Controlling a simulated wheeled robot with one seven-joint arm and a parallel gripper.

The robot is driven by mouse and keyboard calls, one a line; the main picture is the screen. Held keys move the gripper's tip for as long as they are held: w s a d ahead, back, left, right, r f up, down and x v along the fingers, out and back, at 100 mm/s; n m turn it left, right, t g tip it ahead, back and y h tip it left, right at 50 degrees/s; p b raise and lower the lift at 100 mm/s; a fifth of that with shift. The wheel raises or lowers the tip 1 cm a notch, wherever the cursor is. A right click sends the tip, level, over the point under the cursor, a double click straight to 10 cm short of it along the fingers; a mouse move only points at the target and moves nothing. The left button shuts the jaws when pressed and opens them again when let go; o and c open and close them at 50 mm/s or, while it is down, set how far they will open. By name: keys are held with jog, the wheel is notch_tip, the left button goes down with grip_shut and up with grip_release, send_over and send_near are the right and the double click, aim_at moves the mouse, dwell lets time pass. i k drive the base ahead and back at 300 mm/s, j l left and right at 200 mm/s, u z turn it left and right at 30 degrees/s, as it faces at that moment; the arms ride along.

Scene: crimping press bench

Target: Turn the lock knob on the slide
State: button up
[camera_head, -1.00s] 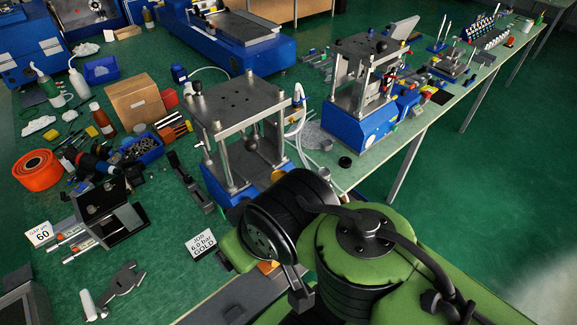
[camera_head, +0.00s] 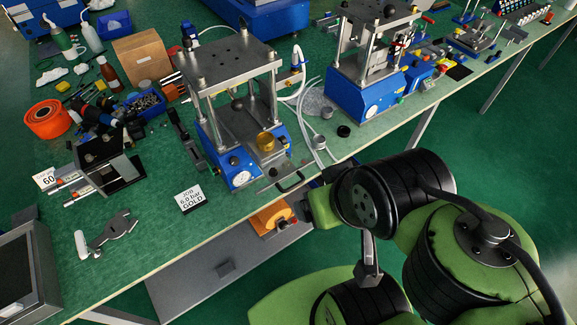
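The nearer press (camera_head: 228,60) has a blue base, steel posts and a steel top plate. A gold cylindrical piece (camera_head: 265,142) stands on or by the slide. A small dark part is at the slide's right side; I cannot tell whether it is the lock knob. A round white gauge (camera_head: 235,161) is on the base front.
A card (camera_head: 190,199) reads "JOB 6.0 bar GOLD". A second blue press (camera_head: 375,70) stands to the right. A grey clamp-like tool (camera_head: 117,231) lies front left, and a monitor (camera_head: 20,275) stands at the left corner. Loose grey cups and white tubing lie between the presses.

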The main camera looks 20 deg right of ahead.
aim_at(282, 139)
jog(key=i+l+u, duration=0.1)
jog(key=l+u, duration=0.4)
jog(key=l, duration=0.2)
jog(key=l+u, duration=0.45)
jog(key=l, duration=0.2)
jog(key=k+l+u, duration=0.1)
jog(key=l+u, duration=0.4)
jog(key=l, duration=0.2)
jog(key=i+j+u, duration=0.1)
jog(key=i+u, duration=0.15)
jog(key=u, duration=0.15)
jog(key=i+u, duration=0.2)
jog(key=u, duration=0.2)
